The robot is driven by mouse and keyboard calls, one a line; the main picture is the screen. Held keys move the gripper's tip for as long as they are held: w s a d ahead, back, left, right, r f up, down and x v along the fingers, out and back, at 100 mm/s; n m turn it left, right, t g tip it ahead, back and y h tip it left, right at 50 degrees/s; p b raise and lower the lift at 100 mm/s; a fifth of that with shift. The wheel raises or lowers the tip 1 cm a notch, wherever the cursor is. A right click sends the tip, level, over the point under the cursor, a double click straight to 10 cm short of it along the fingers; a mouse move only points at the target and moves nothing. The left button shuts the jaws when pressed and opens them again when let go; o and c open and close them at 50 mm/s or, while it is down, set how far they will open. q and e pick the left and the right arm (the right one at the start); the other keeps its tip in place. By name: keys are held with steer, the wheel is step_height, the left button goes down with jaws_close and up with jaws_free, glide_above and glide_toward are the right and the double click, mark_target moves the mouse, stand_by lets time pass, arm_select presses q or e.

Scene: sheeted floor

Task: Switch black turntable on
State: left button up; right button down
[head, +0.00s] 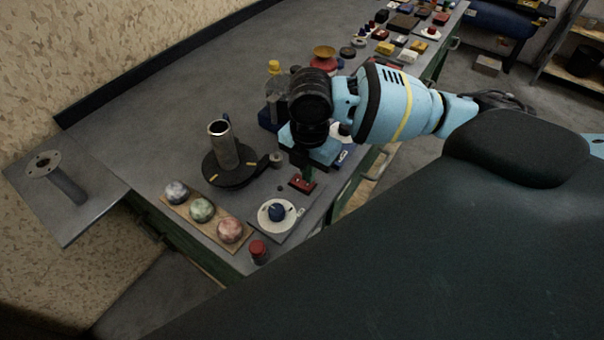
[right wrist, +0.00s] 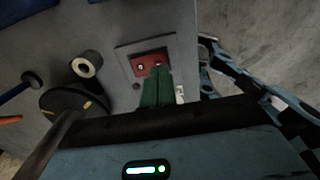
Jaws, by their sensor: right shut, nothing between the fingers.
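The black turntable (head: 229,178) is a round dark disc with yellow marks on the workbench, and a grey metal cylinder (head: 222,146) stands upright on it. Part of the disc also shows in the right wrist view (right wrist: 62,100). A small red switch box (head: 301,184) sits on a grey plate to its right. My right gripper (head: 308,173) points down at this box with its green fingers shut and empty. In the right wrist view the fingertips (right wrist: 157,70) overlap the near right part of the red box (right wrist: 149,60); I cannot tell whether they touch it. My left gripper is out of view.
A white dial with a blue knob (head: 276,212) is in front of the red box. Marbled balls (head: 202,210) stand on a wooden strip at left. A small grey cylinder (head: 277,159) and a yellow-capped bottle (head: 274,85) are near my right arm. The bench's far left is bare.

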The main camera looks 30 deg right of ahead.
mark_target(308, 185)
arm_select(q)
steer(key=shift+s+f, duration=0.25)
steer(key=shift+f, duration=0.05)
arm_select(e)
steer(key=shift+f, duration=1.05)
stand_by(0.6)
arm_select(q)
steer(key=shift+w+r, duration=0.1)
arm_select(e)
steer(key=shift+r, duration=0.15)
steer(key=shift+r+p, duration=1.3)
steer(key=shift+r, duration=1.05)
steer(key=shift+r+p, duration=0.45)
steer(key=shift+r, duration=0.65)
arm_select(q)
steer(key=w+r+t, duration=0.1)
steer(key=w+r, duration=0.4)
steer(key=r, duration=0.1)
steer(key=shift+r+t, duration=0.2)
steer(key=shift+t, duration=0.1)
arm_select(e)
steer(key=shift+f, duration=0.1)
